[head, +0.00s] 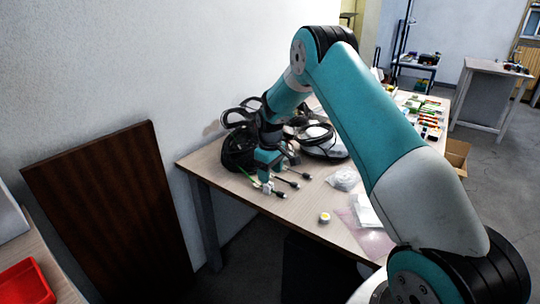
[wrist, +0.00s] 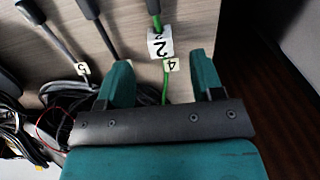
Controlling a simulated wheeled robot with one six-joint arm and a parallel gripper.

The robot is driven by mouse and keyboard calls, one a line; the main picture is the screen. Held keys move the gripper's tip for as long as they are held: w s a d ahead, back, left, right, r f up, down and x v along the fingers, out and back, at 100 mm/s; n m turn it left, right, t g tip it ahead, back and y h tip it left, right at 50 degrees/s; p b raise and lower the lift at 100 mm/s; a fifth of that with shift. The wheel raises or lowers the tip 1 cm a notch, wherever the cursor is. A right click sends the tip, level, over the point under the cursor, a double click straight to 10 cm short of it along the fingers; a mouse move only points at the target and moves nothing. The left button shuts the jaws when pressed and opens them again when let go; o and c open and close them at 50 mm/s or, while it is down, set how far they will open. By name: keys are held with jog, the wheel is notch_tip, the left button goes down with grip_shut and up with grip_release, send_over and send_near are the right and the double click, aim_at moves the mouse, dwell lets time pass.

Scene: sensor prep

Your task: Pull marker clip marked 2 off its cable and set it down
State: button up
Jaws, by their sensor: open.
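The marker clip marked 2 (wrist: 159,44) is a small white block with a black digit on a green cable (wrist: 165,88) in the wrist view. My gripper (wrist: 161,63) is open, its two teal fingers apart on either side of the green cable. The clip lies just beyond the fingertips, about midway between them, and no finger visibly touches it. A smaller white tag marked 4 (wrist: 171,65) sits by the same cable, closer to my gripper. In the head view my gripper (head: 267,180) is low over the table's near left part; the clip's digit cannot be read there.
Another tagged cable (wrist: 83,69) lies to the left in the wrist view, beside a dark plug. Black cable coils (head: 325,142) lie behind my gripper on the table (head: 305,208). A small yellow-and-white round item (head: 324,217) and clear bags (head: 343,178) lie to the right, with bare wood between.

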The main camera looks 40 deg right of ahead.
aim_at(270, 184)
notch_tip(270, 184, down, 6)
jog(key=shift+r, duration=0.1)
jog(key=shift+c, duration=0.4)
jog(key=c, duration=1)
jog(key=shift+o, duration=0.2)
jog(key=shift+r+p, duration=1.8)
jog(key=shift+r, duration=0.7)
